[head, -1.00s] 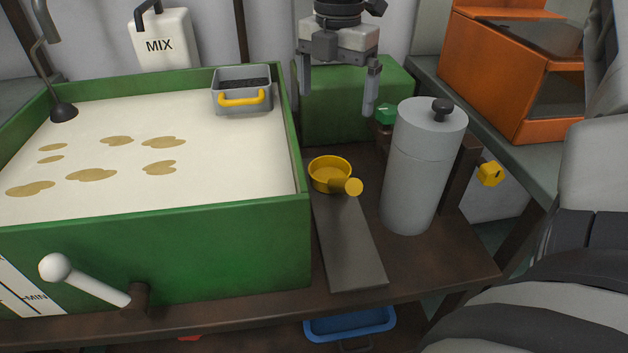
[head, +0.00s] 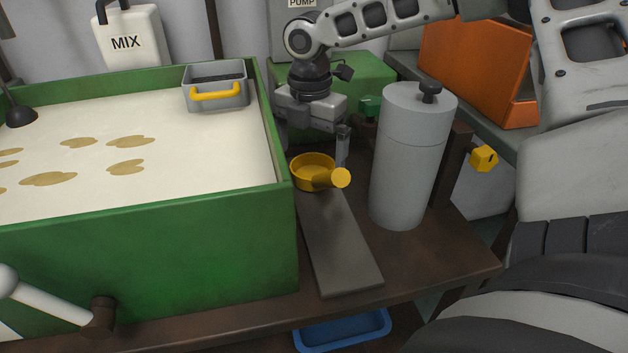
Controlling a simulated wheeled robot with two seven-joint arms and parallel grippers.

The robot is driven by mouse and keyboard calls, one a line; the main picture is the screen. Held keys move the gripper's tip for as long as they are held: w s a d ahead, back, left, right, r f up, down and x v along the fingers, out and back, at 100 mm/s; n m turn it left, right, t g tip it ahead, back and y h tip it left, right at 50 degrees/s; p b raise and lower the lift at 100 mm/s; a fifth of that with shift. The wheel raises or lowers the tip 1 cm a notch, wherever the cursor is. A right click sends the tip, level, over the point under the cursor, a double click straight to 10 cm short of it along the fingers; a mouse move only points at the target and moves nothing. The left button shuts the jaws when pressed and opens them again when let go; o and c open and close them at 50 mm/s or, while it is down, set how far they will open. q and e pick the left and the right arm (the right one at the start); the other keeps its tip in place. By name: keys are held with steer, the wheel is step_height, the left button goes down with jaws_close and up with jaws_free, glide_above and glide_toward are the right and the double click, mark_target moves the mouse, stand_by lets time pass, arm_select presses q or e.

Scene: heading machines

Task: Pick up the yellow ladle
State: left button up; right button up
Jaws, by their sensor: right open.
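The yellow ladle (head: 312,172) is a round cup with a short thick handle that ends in a disc pointing right and toward me. It sits at the far end of a dark flat plate (head: 338,245) on the brown bench, beside the green tank's right wall. My right gripper (head: 312,150) is open and points down just behind the ladle. Its right finger shows behind the handle; its left finger is by the tank wall, partly hidden. I cannot tell whether a finger touches the ladle. My left gripper is out of view.
A tall grey cylinder (head: 408,165) with a black knob stands right of the ladle. The green tank (head: 230,225) of pale liquid fills the left and holds a grey basket (head: 214,98). A green box stands behind the gripper. A blue tray (head: 345,330) is below the bench.

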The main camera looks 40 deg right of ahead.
mark_target(311, 167)
steer(key=f+b, duration=0.1)
steer(key=f, duration=0.3)
steer(key=shift+s, duration=0.2)
steer(key=shift+f, duration=0.25)
steer(key=c, duration=1)
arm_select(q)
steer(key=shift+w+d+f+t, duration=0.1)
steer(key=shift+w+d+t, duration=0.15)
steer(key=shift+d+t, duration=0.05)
arm_select(e)
steer(key=shift+c, duration=0.2)
steer(key=shift+r, duration=0.15)
